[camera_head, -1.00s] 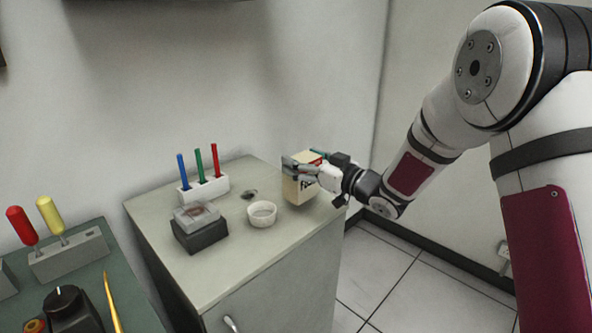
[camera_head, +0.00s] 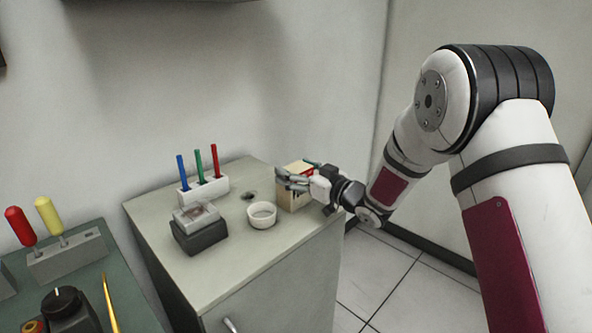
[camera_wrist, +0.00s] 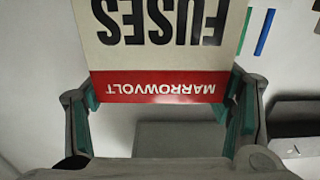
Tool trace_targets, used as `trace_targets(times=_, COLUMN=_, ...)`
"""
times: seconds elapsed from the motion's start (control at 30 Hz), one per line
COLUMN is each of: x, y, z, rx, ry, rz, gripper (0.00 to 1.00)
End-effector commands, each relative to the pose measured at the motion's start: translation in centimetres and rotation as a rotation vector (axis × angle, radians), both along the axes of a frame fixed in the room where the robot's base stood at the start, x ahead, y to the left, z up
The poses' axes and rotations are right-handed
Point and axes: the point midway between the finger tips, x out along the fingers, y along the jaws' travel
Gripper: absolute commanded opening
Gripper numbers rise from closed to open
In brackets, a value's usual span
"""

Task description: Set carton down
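The carton (camera_head: 296,198) is a cream box with a red band, in the head view over the right part of the cabinet top (camera_head: 225,268). It also fills the upper middle of the wrist view (camera_wrist: 158,60), where "FUSES" and "MARROWVOLT" read upside down. My gripper (camera_head: 296,172) is shut on the carton, coming from the right, with a green-padded finger on either side of it. The carton looks nearly upright, its base at or just above the surface; I cannot tell whether it touches. The gripper hides part of its face.
A white round dish (camera_head: 262,216) sits just left of the carton. Further left are a dark box with a clear top (camera_head: 199,235) and a white rack (camera_head: 203,190) holding blue, green and red sticks. A small dark item (camera_head: 250,195) lies behind the dish. The cabinet's right edge is close.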

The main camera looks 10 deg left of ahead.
Motion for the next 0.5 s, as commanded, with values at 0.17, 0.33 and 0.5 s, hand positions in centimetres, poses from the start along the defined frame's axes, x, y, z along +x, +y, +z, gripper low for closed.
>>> trace_targets(times=0.17, x=0.0, y=-0.01, z=-0.03, rx=-0.001, ry=0.001, rz=0.0, gripper=0.94)
trace_targets(times=0.33, x=0.0, y=-0.01, z=-0.03, rx=-0.001, ry=0.001, rz=0.0, gripper=0.94)
trace_targets(times=0.5, x=-0.03, y=0.0, z=0.28, rx=-0.001, ry=0.001, rz=0.0, gripper=0.94)
